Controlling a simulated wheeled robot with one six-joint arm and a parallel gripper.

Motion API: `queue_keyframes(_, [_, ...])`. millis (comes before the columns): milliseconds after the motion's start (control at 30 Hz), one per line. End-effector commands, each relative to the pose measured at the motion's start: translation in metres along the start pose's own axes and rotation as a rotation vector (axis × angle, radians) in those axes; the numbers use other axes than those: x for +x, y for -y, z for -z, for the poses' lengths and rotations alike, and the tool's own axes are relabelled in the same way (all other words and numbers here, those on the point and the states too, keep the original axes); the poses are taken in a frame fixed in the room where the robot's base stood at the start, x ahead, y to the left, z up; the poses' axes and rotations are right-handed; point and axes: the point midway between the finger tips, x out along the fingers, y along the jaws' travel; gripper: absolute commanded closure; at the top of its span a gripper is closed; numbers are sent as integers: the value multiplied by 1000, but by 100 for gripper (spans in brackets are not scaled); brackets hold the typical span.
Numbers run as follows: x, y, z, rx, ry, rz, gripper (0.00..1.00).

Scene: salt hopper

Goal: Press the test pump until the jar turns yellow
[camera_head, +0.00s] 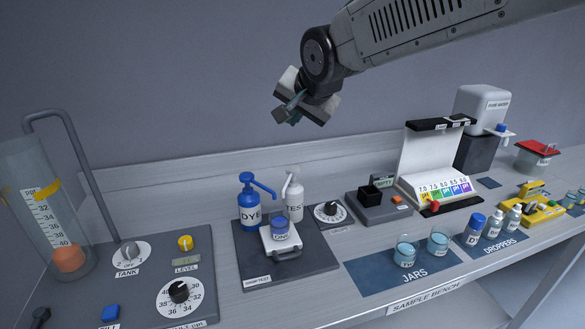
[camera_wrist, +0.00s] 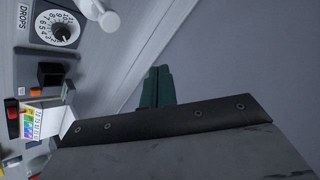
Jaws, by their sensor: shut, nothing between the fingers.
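My gripper (camera_head: 289,112) is shut and empty, in the air above the pumps and touching nothing. Its dark green fingers (camera_wrist: 155,88) show in the wrist view. There, a white rounded part at the top edge looks like the test pump's head (camera_wrist: 109,20).
A drops dial (camera_head: 330,212) is right of the test pump. Two teal jars (camera_head: 405,252) stand on the blue jars mat (camera_head: 367,276). A tank (camera_head: 45,222) with a bent pipe stands at left; a colour chart (camera_head: 437,188) stands at right. The air around my gripper is clear.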

Motion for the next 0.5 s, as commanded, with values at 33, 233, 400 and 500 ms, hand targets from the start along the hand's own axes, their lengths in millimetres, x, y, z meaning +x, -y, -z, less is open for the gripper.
queue_keyframes(33, [0,0,0,1,0,-1,100])
queue_keyframes(233, [0,-1,0,-1,1,-2,100])
queue_keyframes(400, [5,-4,-4,-2,2,-4,100])
queue_keyframes(500, [12,-10,-9,-2,2,-4,100])
